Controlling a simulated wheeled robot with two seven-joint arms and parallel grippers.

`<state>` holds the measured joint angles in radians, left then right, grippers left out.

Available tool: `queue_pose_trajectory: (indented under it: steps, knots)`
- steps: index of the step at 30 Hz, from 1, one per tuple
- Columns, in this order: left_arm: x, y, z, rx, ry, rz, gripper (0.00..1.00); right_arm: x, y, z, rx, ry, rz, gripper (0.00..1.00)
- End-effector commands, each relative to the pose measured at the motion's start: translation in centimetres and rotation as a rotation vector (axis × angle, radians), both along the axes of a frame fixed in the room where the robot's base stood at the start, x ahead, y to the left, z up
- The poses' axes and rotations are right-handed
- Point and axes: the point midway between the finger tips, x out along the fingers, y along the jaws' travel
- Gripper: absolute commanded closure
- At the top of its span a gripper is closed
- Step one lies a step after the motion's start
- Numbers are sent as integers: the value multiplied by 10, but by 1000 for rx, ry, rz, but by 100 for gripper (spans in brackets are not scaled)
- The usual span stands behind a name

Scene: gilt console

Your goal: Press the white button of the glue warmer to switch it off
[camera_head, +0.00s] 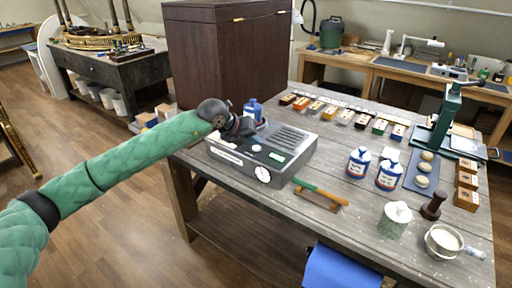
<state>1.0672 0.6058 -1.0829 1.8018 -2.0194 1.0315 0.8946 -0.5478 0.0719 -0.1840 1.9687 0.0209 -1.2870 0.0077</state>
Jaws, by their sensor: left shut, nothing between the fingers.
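The glue warmer (224,153) is a grey box near the left end of the wooden workbench, with a round white dial (263,174) on its front and a vented plate on top. Two small pale spots show on its dark top panel, one at the middle and a pale oval (276,157) towards the front right; which is the white button I cannot tell for sure. My left gripper (246,131), dark at the end of a green quilted arm, is shut and empty over the left part of the warmer's top. Contact is unclear. My right gripper is out of view.
A blue bottle (252,110) stands close behind my left gripper. A wooden-handled brush (320,194) lies right of the warmer. A tall dark cabinet (220,55) rises behind. Bottles, small boxes and a green press (446,118) occupy the bench's right side.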

Motion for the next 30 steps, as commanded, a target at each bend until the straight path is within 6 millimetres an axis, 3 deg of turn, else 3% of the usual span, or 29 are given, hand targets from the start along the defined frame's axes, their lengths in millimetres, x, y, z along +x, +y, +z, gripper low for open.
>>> queue_pose_trajectory:
  steps: [30]
  knots:
    - [0,0,-8,0,0,0,100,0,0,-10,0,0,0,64]
